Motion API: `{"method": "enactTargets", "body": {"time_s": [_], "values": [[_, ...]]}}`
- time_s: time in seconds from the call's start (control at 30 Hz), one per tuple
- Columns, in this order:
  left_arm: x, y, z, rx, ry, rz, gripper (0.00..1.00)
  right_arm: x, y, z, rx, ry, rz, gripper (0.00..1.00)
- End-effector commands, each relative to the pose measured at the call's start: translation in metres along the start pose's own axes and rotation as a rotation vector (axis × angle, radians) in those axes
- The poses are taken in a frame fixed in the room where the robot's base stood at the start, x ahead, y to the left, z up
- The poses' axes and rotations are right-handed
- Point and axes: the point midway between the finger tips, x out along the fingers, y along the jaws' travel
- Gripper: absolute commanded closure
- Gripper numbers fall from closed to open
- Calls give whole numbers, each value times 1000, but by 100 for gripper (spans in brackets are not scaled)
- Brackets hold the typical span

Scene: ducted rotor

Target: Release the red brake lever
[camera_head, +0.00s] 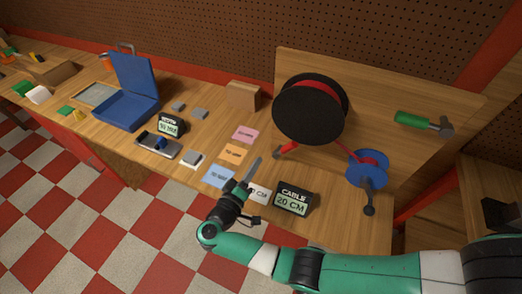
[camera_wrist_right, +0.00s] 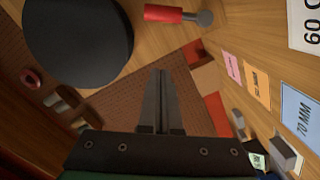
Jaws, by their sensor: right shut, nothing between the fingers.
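The red brake lever (camera_head: 290,149) sticks out at the lower left of the large black spool (camera_head: 305,110), with a grey end. In the right wrist view the lever (camera_wrist_right: 164,14) shows at the top, beside the black spool (camera_wrist_right: 78,38). My right gripper (camera_head: 257,162) is left of and a little below the lever in the head view, apart from it. Its fingers are together and empty, and they also show in the right wrist view (camera_wrist_right: 160,75). My left gripper is in neither view.
A "CABLE 20 CM" display (camera_head: 292,198) stands near the front edge. Coloured cards (camera_head: 233,153) lie left of my gripper. A blue open case (camera_head: 128,105) is further left.

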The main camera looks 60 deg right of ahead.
Motion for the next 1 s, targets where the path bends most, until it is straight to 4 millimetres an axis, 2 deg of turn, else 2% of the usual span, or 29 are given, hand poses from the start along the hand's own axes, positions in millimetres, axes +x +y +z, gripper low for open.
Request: {"method": "enactTargets", "body": {"time_s": [0.17, 0.27, 0.7, 0.83, 1.0], "values": [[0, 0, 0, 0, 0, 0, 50, 5, 1, 0, 2, 1, 1, 100], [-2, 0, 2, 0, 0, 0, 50, 16, 0, 0, 4, 0, 2, 100], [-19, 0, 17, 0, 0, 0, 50, 104, -1, 6, 4, 1, 2, 100], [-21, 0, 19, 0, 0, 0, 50, 107, 0, 26, 3, 3, 1, 100], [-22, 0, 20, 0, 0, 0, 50, 110, 1, 36, 4, 4, 1, 100]]}}
